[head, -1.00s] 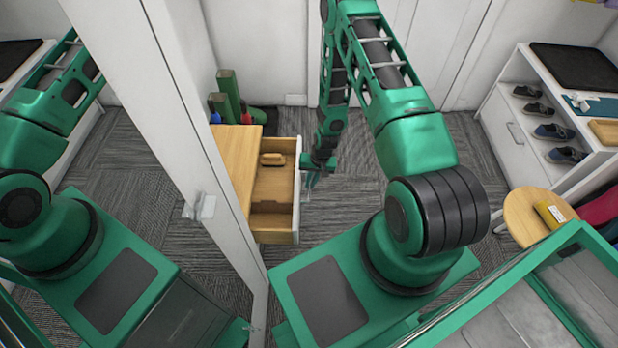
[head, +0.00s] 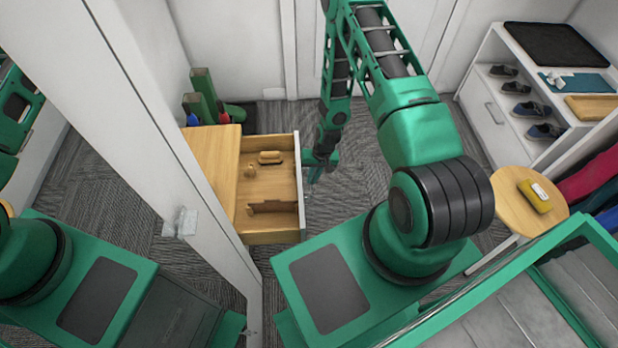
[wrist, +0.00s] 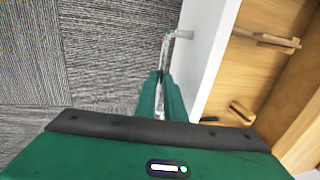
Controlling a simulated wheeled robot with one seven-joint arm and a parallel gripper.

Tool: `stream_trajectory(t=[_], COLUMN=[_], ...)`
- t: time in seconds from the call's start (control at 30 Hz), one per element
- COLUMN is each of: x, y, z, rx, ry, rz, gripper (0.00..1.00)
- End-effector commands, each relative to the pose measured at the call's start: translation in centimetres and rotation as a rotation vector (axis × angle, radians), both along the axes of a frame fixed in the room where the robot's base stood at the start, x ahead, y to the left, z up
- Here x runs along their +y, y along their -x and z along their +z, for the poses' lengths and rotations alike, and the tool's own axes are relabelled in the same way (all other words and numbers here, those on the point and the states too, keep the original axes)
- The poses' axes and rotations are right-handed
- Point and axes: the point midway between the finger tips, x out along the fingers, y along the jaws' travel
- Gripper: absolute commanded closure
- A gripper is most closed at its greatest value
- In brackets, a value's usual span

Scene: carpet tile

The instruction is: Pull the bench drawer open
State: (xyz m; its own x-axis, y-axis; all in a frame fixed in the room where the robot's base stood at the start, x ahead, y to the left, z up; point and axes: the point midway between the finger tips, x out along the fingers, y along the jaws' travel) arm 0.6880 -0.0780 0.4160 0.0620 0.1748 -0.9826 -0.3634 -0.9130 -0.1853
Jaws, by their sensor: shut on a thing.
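The bench drawer (head: 275,240) stands pulled out to the right from the wooden bench (head: 208,155) in the head view. Its inside shows wooden dividers and a small wooden item (head: 270,157). In the wrist view the drawer's white front (wrist: 207,60) runs along the right of the fingers, with a metal bar handle (wrist: 180,34) on its outer side. My gripper (wrist: 162,80) is shut on the handle, its green fingers close together at the bar's near part. In the head view my gripper (head: 314,170) is at the drawer front, small and partly hidden by my wrist.
A mirror panel with a white frame (head: 165,140) stands at the left. A round stool (head: 515,200) with a yellow item and a white shoe shelf (head: 495,100) stand at the right. Green boots (head: 205,95) stand behind the bench. Carpet is clear right of the drawer.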

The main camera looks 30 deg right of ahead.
Motion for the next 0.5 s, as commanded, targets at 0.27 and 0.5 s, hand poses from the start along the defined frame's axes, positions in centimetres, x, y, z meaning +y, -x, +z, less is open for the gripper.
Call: stream_trajectory(t=[0.27,0.5], x=[-0.26,-0.21], y=[-0.64,-0.45], z=[0.12,0.37], rx=[-0.014,-0.009], ry=[0.006,0.004], rz=[-0.002,-0.001], gripper=[0.72,0.72])
